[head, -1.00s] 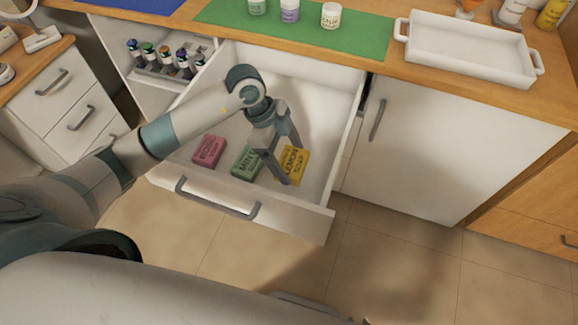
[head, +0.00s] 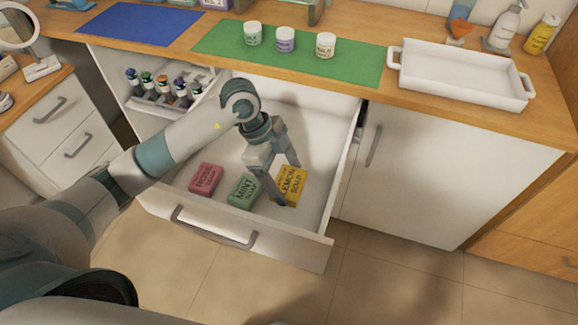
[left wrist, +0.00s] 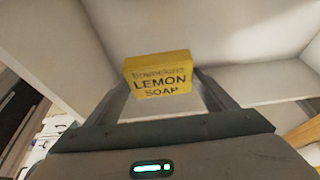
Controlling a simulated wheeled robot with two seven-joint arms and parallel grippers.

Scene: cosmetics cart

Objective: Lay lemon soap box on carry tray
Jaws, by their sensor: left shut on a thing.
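The yellow lemon soap box (head: 293,187) is in the open drawer (head: 318,215), at the right of a row of soap boxes. My left gripper (head: 288,188) reaches down into the drawer and is shut on the lemon soap box. In the left wrist view the lemon soap box (left wrist: 158,77) sits between the two fingers, its label facing the camera. I cannot tell whether it is clear of the drawer floor. The white carry tray (head: 462,93) with two handles stands empty on the countertop at the right. My right gripper is not in view.
A green mint soap box (head: 244,191) and a pink soap box (head: 206,178) lie left of the lemon one. Several bottles stand in a side compartment (head: 160,95). Jars stand on the green mat (head: 225,46). Bottles (head: 503,27) stand behind the tray.

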